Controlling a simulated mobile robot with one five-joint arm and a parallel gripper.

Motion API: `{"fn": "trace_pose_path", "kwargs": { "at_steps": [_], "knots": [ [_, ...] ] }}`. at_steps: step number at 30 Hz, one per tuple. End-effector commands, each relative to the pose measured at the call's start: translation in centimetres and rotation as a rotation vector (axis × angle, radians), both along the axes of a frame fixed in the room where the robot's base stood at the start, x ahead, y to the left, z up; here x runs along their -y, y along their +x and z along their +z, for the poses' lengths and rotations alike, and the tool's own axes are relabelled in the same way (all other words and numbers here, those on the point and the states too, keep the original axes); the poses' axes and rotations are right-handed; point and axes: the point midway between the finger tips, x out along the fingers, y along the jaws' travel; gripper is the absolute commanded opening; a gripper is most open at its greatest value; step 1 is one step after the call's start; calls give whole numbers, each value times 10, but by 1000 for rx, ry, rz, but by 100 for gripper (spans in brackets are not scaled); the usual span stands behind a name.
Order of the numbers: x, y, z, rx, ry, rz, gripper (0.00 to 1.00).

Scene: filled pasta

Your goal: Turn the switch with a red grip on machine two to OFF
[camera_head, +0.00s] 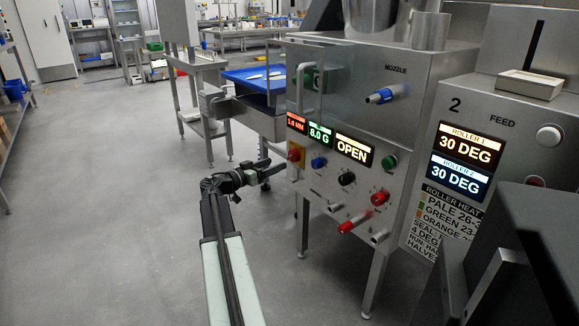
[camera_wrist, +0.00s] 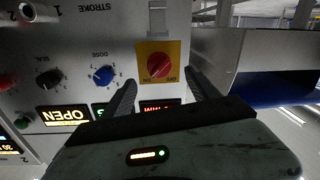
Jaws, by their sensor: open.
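The switch with a red grip (camera_wrist: 159,65) sits on a yellow plate on the steel machine front (camera_head: 318,190). In the head view the red grip (camera_head: 294,154) is at the panel's left edge. In the head view my gripper (camera_head: 277,168) is just left of the panel.
Beside the switch are a blue knob (camera_head: 319,162), a black knob (camera_head: 346,179) and a red knob (camera_head: 380,197). A red-handled valve (camera_head: 352,222) juts out below. A blue tray (camera_head: 262,77) stands behind left. A panel marked 2 (camera_head: 455,104) is at right. Floor at left is clear.

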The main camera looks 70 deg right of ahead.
Motion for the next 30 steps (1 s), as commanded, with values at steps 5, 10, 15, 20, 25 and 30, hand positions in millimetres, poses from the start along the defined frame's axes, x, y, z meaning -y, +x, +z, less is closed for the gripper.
{"fn": "trace_pose_path", "kwargs": {
  "at_steps": [5, 10, 15, 20, 25, 30],
  "knots": [
    [6, -5, 3, -1, -12, -4, 69],
    [31, -19, 3, -1, -10, -6, 69],
    [58, -33, 3, 0, -9, -6, 69],
    [69, -40, 2, 0, -9, -5, 69],
    [70, -41, 2, -1, -8, -5, 69],
    [70, -41, 2, -1, -8, -5, 47]
  ]
}}
